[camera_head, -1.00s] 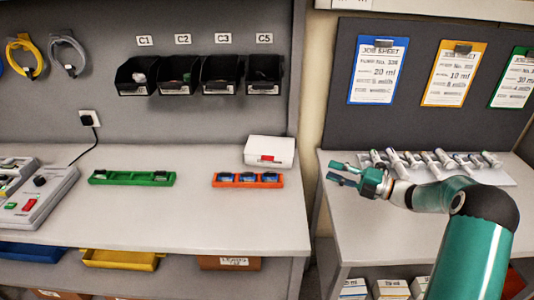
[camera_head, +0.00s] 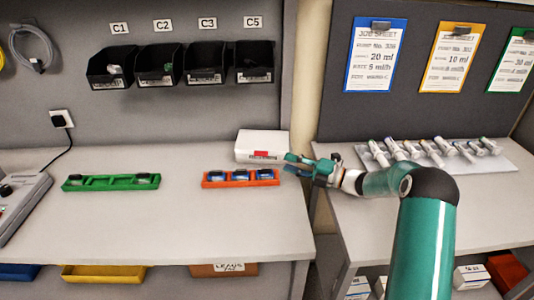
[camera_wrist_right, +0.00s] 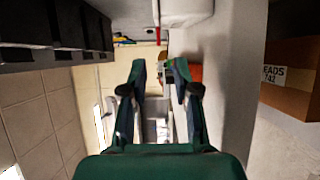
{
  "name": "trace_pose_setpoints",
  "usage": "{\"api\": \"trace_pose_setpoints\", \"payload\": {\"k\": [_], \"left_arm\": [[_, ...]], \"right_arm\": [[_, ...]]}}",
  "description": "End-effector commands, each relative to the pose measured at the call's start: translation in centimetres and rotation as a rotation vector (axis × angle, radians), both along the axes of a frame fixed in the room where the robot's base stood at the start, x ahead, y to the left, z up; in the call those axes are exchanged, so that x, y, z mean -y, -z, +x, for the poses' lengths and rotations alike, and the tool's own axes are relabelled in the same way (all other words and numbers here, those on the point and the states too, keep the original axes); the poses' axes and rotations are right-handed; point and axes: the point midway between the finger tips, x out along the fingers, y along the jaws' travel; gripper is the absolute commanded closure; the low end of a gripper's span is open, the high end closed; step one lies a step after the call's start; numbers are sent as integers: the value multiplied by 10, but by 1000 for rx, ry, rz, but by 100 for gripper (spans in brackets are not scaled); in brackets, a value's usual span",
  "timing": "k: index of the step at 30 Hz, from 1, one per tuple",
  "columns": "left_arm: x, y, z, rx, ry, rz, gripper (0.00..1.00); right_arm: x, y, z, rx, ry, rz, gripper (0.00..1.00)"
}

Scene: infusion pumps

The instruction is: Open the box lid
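The box (camera_head: 262,145) is white with a red patch on its front and stands at the right end of the left bench; its lid looks closed. It also shows at the top of the right wrist view (camera_wrist_right: 186,10). My right gripper (camera_head: 290,165) is open and empty, just right of the box's front corner, its fingers pointing left. In the right wrist view the two fingers (camera_wrist_right: 160,75) are spread with nothing between them. I cannot tell whether a finger touches the box. My left gripper is not in view.
An orange tray (camera_head: 241,183) with blue items lies in front of the box, and a green tray (camera_head: 110,186) lies farther left. Black bins (camera_head: 183,65) hang on the wall above. Syringes lie on a rack (camera_head: 500,160) on the right bench. Bare bench (camera_head: 190,225) is free in front.

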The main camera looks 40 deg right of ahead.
Motion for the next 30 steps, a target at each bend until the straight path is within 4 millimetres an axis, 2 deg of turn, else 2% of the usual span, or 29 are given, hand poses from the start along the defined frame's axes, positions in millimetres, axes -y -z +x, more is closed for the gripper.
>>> {"api": "trace_pose_setpoints", "payload": {"k": [6, 12, 18, 26, 30], "left_arm": [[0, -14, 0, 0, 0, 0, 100], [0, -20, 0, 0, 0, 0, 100], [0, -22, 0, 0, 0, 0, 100], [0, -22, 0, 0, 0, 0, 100], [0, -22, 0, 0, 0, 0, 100]], "right_arm": [[-24, -2, 41, 0, -3, 0, 70], [-36, -1, 66, 0, 1, 1, 70], [-42, 0, 76, 0, 1, 1, 70], [-42, 0, 76, -1, 2, 0, 70], [-42, 0, 76, 0, 2, 0, 91]]}}
